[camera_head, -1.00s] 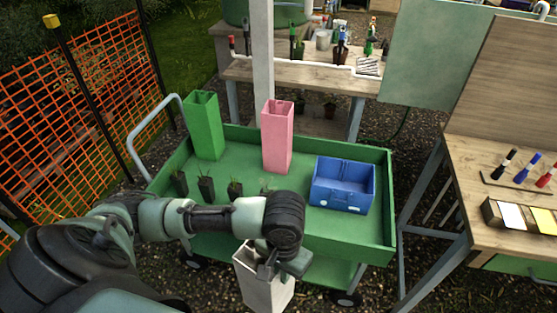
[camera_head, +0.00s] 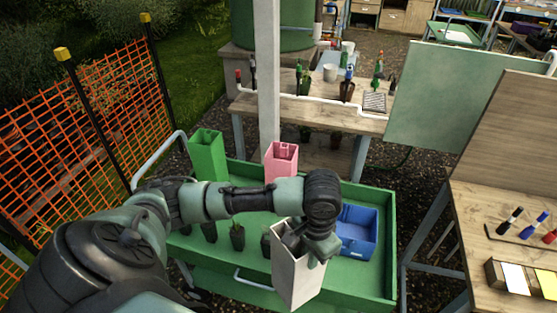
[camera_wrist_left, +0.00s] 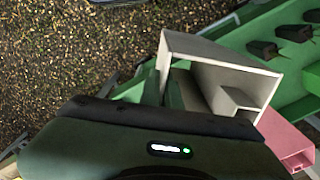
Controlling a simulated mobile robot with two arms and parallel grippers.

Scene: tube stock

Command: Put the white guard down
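The white guard (camera_head: 298,277) is a tall, square, open-topped tube. My left gripper (camera_head: 305,243) is at its top rim and appears shut on its wall; the fingertips are partly hidden. The guard hangs roughly upright, slightly tilted, over the near side of the green cart (camera_head: 372,283); whether it touches the cart I cannot tell. In the left wrist view the guard (camera_wrist_left: 222,62) shows its open end just beyond the gripper body. A green guard (camera_head: 207,157) and a pink guard (camera_head: 281,162) stand at the cart's far side. My right gripper is not in view.
A blue crate (camera_head: 357,231) sits right of the guard on the cart. Several small dark plant pots (camera_head: 237,238) stand left of it. A wooden bench (camera_head: 480,218) with markers is at right, an orange mesh fence (camera_head: 100,135) at left.

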